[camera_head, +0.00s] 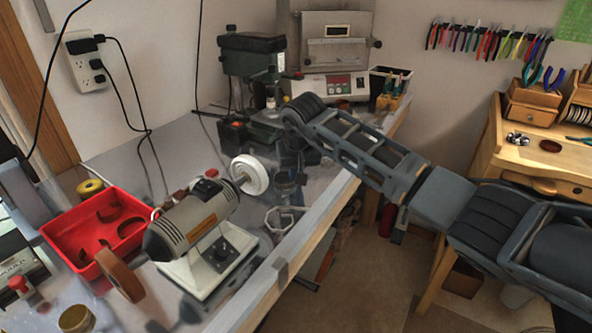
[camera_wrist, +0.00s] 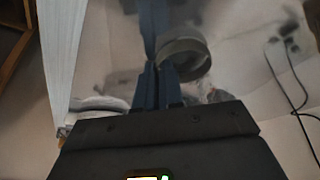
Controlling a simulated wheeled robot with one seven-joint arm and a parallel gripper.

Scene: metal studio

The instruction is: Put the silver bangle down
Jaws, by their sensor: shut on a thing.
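My gripper (camera_head: 288,193) hangs from my arm above the workbench, just right of the polishing motor's white buffing wheel. In the wrist view its two blue fingers (camera_wrist: 158,78) are shut on the silver bangle (camera_wrist: 187,46), a grey ring band whose open loop extends to the right of the fingers. In the head view a silver, angular ring shape (camera_head: 284,217) shows just under the fingertips and appears to be the bangle. I cannot tell from these views whether its lower edge touches the bench.
The polishing motor (camera_head: 194,219), with its white wheel (camera_head: 249,174), stands close left of my gripper. A red tray (camera_head: 84,262) lies farther left. The bench's wooden front edge (camera_head: 308,235) is close on the right. A drill press (camera_head: 252,62) and a kiln-like box (camera_head: 331,60) stand behind.

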